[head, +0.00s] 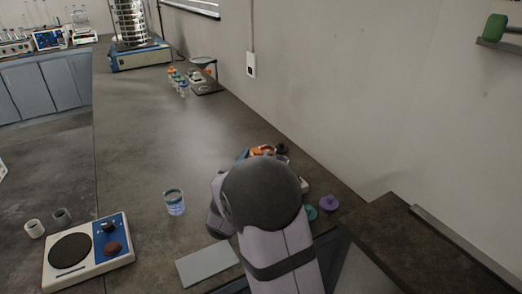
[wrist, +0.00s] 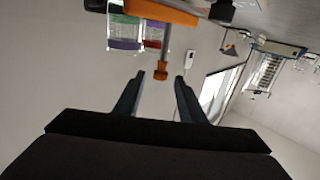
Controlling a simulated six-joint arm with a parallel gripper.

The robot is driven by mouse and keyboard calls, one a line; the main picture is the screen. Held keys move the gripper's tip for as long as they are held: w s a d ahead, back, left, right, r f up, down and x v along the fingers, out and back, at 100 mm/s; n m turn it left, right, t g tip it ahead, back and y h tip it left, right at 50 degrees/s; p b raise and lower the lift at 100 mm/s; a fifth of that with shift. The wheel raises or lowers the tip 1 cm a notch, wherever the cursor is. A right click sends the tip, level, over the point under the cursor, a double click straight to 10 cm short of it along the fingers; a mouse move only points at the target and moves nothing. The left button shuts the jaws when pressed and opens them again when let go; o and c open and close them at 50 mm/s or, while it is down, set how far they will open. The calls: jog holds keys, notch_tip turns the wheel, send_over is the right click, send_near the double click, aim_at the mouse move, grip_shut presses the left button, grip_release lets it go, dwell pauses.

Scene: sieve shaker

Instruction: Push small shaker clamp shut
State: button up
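The small shaker is mostly hidden behind my arm in the head view; an orange part (head: 262,150) shows just past my arm. In the wrist view, which is upside down, an orange bar (wrist: 160,12) with an orange-tipped rod (wrist: 161,65) hangs into the picture; it looks like the clamp. Clear jars with green and purple contents (wrist: 125,32) are beside it. My gripper (wrist: 160,76) is open and empty, its two fingers apart. The rod's tip appears between the fingertips; I cannot tell whether they touch.
A large sieve shaker (head: 140,55) stands at the far end of the bench, before small jars and a balance-like stand (head: 205,80). A hotplate (head: 88,250), a glass jar (head: 174,202) and a grey plate (head: 207,263) are nearer.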

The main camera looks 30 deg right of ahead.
jog(key=p+x, duration=0.1)
jog(key=x, duration=0.6)
dwell(0.3)
jog(key=shift+w+d, duration=0.1)
jog(key=shift+d, duration=0.05)
jog(key=shift+c, duration=0.3)
